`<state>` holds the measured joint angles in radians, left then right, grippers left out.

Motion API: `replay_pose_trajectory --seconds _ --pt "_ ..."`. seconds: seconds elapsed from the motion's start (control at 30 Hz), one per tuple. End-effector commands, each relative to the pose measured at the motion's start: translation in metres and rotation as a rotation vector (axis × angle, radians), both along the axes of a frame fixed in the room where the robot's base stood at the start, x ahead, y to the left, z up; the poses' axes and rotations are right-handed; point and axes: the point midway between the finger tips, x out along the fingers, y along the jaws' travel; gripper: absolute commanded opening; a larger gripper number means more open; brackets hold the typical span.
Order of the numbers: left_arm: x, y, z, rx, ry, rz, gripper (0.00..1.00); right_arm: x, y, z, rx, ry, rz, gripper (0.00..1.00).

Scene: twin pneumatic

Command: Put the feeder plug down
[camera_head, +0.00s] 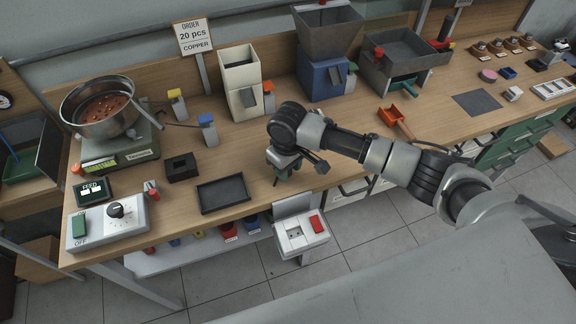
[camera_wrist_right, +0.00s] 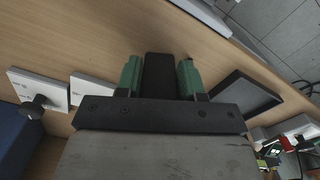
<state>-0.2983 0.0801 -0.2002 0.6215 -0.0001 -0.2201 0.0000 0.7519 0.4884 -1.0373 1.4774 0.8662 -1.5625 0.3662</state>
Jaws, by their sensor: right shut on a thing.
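My right gripper (camera_head: 284,174) hangs over the front edge of the workbench (camera_head: 150,203), right of the black tray. In the right wrist view its green fingers (camera_wrist_right: 160,78) are shut on a dark block-shaped piece, seemingly the feeder plug (camera_wrist_right: 159,70). In the head view my wrist and fingers hide this piece. I cannot tell whether it touches the bench. A white socket box (camera_head: 302,238) with a red switch sits below the bench edge, under my gripper. My left gripper is in neither view.
A black tray (camera_head: 222,194) and a black holder (camera_head: 181,167) lie left of my gripper. The feeder bowl (camera_head: 100,125), control box (camera_head: 107,226) and FEED display (camera_head: 94,190) stand further left. Hopper machines (camera_head: 325,76) stand behind; an orange scoop (camera_head: 393,118) lies to the right.

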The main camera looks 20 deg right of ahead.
Motion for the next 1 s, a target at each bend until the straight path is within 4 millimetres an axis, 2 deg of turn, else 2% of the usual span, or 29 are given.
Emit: replay_pose_trajectory --seconds 0.07,0.1,0.23,0.5,0.63,0.77,1.0 --pt "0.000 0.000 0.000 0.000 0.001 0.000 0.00 0.000 0.000 -0.003 0.000 0.001 0.000 0.09" --pt "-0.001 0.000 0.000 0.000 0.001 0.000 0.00 0.000 0.000 -0.003 0.000 0.000 0.000 0.42" --pt "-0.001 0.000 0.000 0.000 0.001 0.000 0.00 0.000 0.000 -0.002 0.000 0.001 0.000 0.62" --pt "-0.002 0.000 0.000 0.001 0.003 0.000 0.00 0.000 0.000 -0.002 0.000 0.000 0.000 0.63" --pt "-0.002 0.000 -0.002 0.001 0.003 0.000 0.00 0.001 0.000 0.007 0.000 -0.001 0.000 0.63" --pt "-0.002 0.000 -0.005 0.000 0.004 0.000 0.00 0.001 0.000 0.028 0.001 -0.004 0.000 0.63" --pt "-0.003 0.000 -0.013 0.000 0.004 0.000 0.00 0.001 0.000 0.081 0.002 -0.005 0.000 0.63"
